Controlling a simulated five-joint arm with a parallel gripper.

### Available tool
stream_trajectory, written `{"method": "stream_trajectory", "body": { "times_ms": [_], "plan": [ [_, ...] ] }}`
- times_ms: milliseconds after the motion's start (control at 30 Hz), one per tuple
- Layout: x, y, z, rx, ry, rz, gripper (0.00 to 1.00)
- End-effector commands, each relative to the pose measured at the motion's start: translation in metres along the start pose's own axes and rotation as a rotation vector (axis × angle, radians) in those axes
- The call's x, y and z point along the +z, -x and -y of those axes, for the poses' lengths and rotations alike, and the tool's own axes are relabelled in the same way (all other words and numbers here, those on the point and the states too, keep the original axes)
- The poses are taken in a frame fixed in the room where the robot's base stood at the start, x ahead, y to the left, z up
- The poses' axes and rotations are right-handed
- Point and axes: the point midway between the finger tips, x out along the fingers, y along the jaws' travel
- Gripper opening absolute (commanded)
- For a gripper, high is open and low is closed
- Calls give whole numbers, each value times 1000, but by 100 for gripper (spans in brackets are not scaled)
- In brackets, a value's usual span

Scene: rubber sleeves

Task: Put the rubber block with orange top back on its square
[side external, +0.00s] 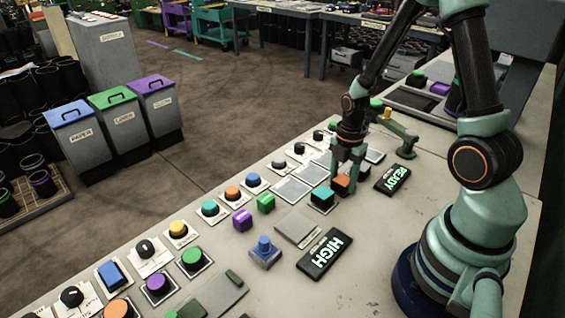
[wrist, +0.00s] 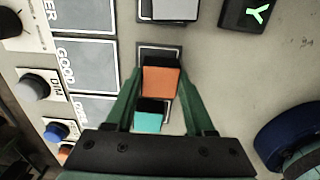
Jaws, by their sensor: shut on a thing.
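The rubber block with orange top (side external: 340,184) is between the fingers of my gripper (side external: 346,170) in the side view. In the wrist view the orange top (wrist: 161,81) sits between the two green fingers of my gripper (wrist: 160,84), which are shut on it. A dark-edged square (wrist: 158,52) shows just beyond the block in the wrist view. I cannot tell whether the block touches the surface. The block with teal top (side external: 322,196) stands close by, and its top also shows in the wrist view (wrist: 148,121), nearer the gripper's palm.
Grey labelled plates (side external: 292,189) lie left of the gripper. A READY sign (side external: 392,179) lies to its right and a HIGH sign (side external: 324,253) nearer the camera. A green tool-like fixture (side external: 405,138) stands behind.

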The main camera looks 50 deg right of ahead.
Motion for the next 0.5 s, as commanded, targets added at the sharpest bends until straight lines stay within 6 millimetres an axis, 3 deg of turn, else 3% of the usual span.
{"method": "stream_trajectory", "body": {
  "times_ms": [133,167,233,500],
  "plan": [
    [0,-3,0,-1,0,0,5],
    [0,-3,0,-1,0,0,58],
    [0,-3,0,-1,0,0,84],
    [0,-3,0,-1,0,0,84]
  ]
}}
